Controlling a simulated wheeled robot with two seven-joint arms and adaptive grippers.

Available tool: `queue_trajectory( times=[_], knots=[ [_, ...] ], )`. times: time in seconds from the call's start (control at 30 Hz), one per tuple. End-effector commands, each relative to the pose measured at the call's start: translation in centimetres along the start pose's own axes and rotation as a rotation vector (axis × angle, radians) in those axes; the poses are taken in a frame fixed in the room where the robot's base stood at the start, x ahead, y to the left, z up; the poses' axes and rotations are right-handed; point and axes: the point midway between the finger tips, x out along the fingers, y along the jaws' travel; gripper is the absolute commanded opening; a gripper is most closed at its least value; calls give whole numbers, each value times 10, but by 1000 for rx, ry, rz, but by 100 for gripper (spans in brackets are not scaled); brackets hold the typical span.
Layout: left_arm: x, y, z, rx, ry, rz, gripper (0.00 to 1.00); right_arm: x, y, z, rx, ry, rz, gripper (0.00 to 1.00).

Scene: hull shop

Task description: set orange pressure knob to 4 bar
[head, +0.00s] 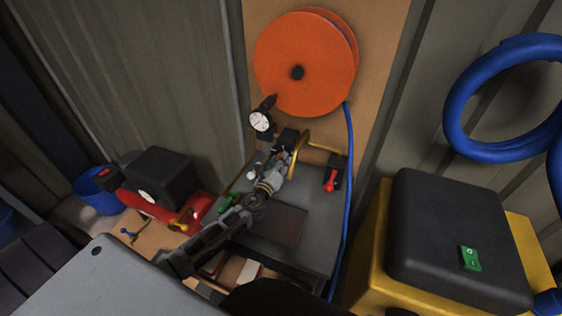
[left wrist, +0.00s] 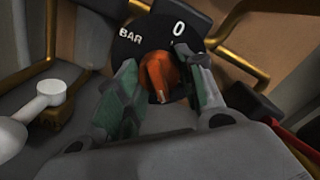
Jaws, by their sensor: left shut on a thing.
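The orange pressure knob (left wrist: 158,73) sits in the middle of a black dial (left wrist: 133,50) in the left wrist view. The dial shows the word BAR at left and a 0 at top right; other marks are hidden. A pale mark shows on the knob's lower part. My left gripper (left wrist: 163,94) is shut on the knob, with one green-padded finger on each side. In the head view my left gripper (head: 284,158) is at the small black regulator block (head: 290,138), and the knob is hidden there. My right gripper is not in view.
A round white gauge (head: 260,121) stands left of the regulator, below an orange hose reel (head: 298,70). A red lever (head: 332,180) and brass pipes (head: 325,147) are close by on the right. A blue hose (head: 349,190) hangs along the grey bench's (head: 318,237) right side.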

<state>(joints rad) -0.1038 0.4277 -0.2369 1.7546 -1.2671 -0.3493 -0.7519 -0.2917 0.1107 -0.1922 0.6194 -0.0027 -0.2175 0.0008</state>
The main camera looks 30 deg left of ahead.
Motion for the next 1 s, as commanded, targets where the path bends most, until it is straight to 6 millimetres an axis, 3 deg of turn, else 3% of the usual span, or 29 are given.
queue_trajectory(
  times=[0.3, 0.87, 0.9, 1.0],
  knots=[
    [-1, 1, -3, 170, 6, 1, 14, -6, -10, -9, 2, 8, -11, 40],
    [-1, 2, -4, 208, 7, 1, 14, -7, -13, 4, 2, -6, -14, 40],
    [-1, 2, -4, 208, 7, 1, 43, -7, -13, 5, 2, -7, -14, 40],
    [-1, 2, -3, 208, 6, 1, 56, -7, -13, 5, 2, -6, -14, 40]
  ],
)
